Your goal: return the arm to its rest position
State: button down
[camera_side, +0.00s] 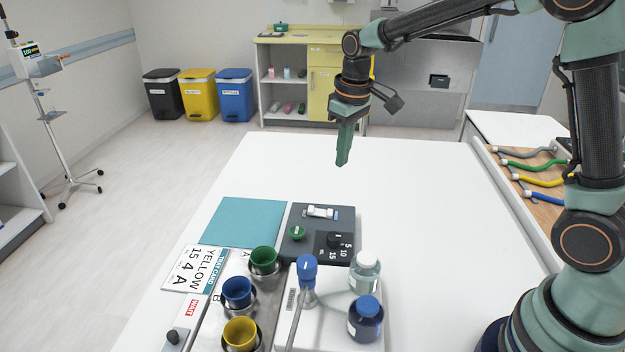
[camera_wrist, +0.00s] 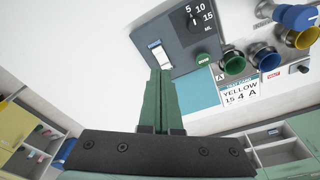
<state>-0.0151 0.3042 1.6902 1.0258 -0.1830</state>
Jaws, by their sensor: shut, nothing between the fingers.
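My gripper (camera_side: 342,163) hangs pointing down, well above the white table (camera_side: 420,190), beyond the dark control box. Its green fingers are closed together with nothing between them. In the wrist view, the shut fingers (camera_wrist: 160,75) show in the middle, with the control box beyond their tips. My arm reaches in from the right side, with its upper part raised high and stretched out over the table.
The dark control box (camera_side: 318,222) with a dial stands below the gripper. Nearby are a teal mat (camera_side: 243,222), a card (camera_side: 193,270) reading YELLOW 15 4 A, green, blue and yellow cups, and two bottles. The table's far part is bare.

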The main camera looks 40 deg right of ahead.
jog(key=s+r+m+t, duration=0.1)
jog(key=s+r+t, duration=0.1)
jog(key=s, duration=0.6)
jog(key=s+r+m+t, duration=0.1)
jog(key=s+r, duration=0.3)
jog(key=s, duration=0.4)
jog(key=shift+s+d+t, duration=0.3)
jog(key=shift+d+t, duration=0.05)
jog(key=shift+t, duration=0.25)
